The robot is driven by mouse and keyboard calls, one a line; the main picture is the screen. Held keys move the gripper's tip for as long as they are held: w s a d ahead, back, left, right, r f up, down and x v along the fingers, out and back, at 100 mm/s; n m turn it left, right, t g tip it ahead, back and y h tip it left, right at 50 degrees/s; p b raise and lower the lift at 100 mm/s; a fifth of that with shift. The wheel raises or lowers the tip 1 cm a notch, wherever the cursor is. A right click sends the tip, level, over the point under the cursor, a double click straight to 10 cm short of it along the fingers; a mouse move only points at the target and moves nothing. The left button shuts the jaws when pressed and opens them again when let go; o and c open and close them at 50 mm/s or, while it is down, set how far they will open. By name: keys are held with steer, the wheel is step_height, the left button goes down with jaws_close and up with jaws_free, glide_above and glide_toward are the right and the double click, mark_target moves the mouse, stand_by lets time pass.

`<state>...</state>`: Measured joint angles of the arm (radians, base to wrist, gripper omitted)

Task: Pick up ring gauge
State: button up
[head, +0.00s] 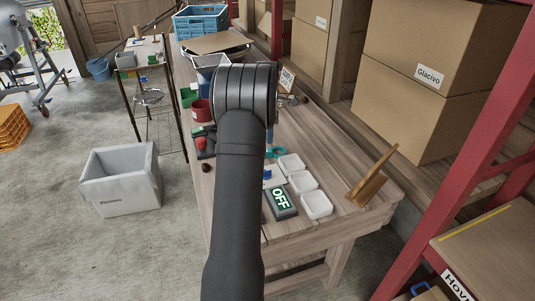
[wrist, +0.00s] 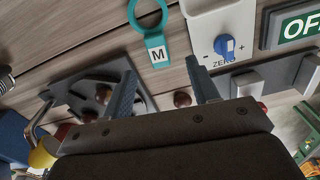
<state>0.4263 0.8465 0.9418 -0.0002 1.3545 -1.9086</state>
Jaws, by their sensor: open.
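The ring gauge, a teal ring with a short handle and a white tag marked M (wrist: 155,48), lies flat on the wooden bench at the top of the wrist view, its ring partly cut off by the frame edge. A teal ring also shows in the head view (head: 276,152), just right of my arm. My gripper (wrist: 162,75) is open and empty in the wrist view. Its two fingers are spread apart and point toward the gauge's tagged end, with the gauge beyond their tips. My arm hides the gripper in the head view.
A white box with a blue ZERO knob (wrist: 222,45) stands close right of the gauge. The OFF sign (head: 280,202) is further right. Several white trays (head: 302,182) line the bench. A dark plate with brown chestnuts (wrist: 80,92) lies left; a loose chestnut (wrist: 182,99) sits between the fingers.

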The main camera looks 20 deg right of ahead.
steer(key=f, duration=0.8)
steer(key=shift+w+d+f, duration=0.15)
steer(key=shift+w, duration=0.1)
steer(key=c, duration=1)
steer(key=shift+r, duration=0.75)
step_height(320, 180, up, 3)
steer(key=shift+f, duration=0.2)
steer(key=s+d+r, duration=0.2)
steer(key=s, duration=0.1)
steer(key=s+d+r, duration=0.2)
steer(key=s, duration=0.1)
steer(key=s+d+r, duration=0.2)
steer(key=s+r, duration=0.1)
steer(key=shift+s+d, duration=0.25)
steer(key=shift+d, duration=0.1)
